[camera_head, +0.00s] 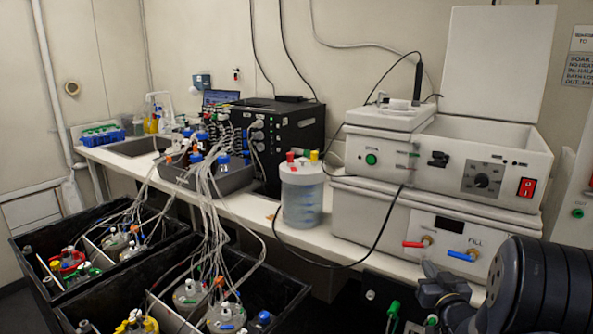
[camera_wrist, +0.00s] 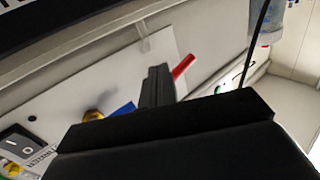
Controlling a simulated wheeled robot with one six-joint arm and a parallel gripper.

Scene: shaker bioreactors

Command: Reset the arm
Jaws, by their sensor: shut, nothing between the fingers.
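My arm (camera_head: 535,285) shows at the lower right of the head view, in front of the bench. In the wrist view, the narrow black fingers of my gripper (camera_wrist: 157,80) are together and hold nothing. The fingers appear in front of the white water bath's lower panel, between its red lever (camera_wrist: 183,66) and blue lever (camera_wrist: 124,108). I cannot tell how far they are from the panel. The dark gripper body hides the lower part of the wrist view.
The white water bath unit (camera_head: 385,215) stands on the bench, with its red lever (camera_head: 414,244) and blue lever (camera_head: 461,256) jutting forward. A clear bottle (camera_head: 302,195) stands left of it. Black bins (camera_head: 290,290) with tubed vessels fill the lower left. A cable hangs at the bench front.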

